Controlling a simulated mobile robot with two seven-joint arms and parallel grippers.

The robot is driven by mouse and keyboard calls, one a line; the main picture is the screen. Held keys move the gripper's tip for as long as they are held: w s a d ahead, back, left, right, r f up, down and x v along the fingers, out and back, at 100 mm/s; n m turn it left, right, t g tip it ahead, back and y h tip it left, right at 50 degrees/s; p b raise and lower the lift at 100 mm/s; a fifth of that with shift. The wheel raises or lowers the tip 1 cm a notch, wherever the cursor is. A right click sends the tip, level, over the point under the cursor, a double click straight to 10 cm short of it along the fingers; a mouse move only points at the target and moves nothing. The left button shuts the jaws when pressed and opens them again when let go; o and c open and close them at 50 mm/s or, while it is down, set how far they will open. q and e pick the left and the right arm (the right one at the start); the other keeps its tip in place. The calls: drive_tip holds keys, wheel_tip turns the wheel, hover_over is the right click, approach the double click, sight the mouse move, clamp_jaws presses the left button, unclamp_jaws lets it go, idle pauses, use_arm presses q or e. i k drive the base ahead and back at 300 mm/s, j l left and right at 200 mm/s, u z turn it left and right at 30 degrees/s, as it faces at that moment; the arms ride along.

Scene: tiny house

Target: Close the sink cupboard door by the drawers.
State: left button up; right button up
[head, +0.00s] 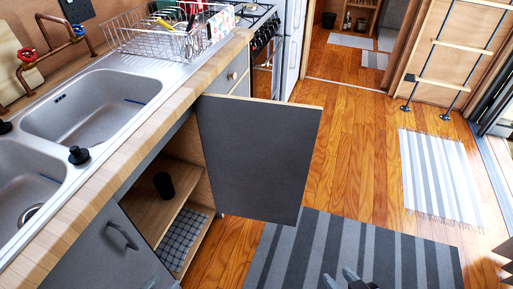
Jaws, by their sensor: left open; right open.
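The grey sink cupboard door (258,155) by the drawers stands wide open, swung out over the floor. Its hinge side is by the drawer unit (238,78). The open cupboard (185,168) shows wooden shelves, a black cup (164,185) and a checked cloth (181,238). My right gripper (342,281) is open at the bottom edge, below the door's lower right corner and apart from it. What seems to be the tip of my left gripper (151,284) just shows at the bottom, in front of the other cupboard door (95,252); it looks empty.
The sink (95,103), counter edge (150,115) and dish rack (165,40) are above. A striped dark rug (345,250) and a lighter rug (440,175) lie on the wooden floor, which is open right of the door.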

sight(259, 153)
drive_tip(key=i+l+z, duration=0.3)
drive_tip(key=l+z, duration=0.2)
drive_tip(key=l, duration=0.2)
drive_tip(key=i+l+z, duration=1)
drive_tip(key=i+l+u, duration=0.15)
drive_tip(key=i+u, duration=0.15)
drive_tip(key=i, duration=0.15)
drive_tip(key=i+l+u, duration=0.3)
drive_tip(key=i+u, duration=0.45)
drive_tip(key=u, duration=0.3)
drive_tip(key=i+l+u, duration=0.1)
drive_tip(key=u, duration=0.25)
drive_tip(key=i+u, duration=0.2)
drive_tip(key=u, duration=0.2)
drive_tip(key=i+l+u, duration=0.15)
drive_tip(key=u, duration=0.25)
drive_tip(key=i+l+u, duration=0.1)
drive_tip(key=u, duration=0.25)
drive_tip(key=i+l+u, duration=0.1)
drive_tip(key=u, duration=0.3)
drive_tip(key=i+l+u, duration=0.1)
drive_tip(key=u, duration=0.25)
drive_tip(key=l+u, duration=0.25)
drive_tip(key=u, duration=0.15)
drive_tip(key=i+l+u, duration=0.2)
drive_tip(key=u, duration=0.15)
drive_tip(key=i+l+u, duration=0.1)
drive_tip(key=l+u, duration=0.3)
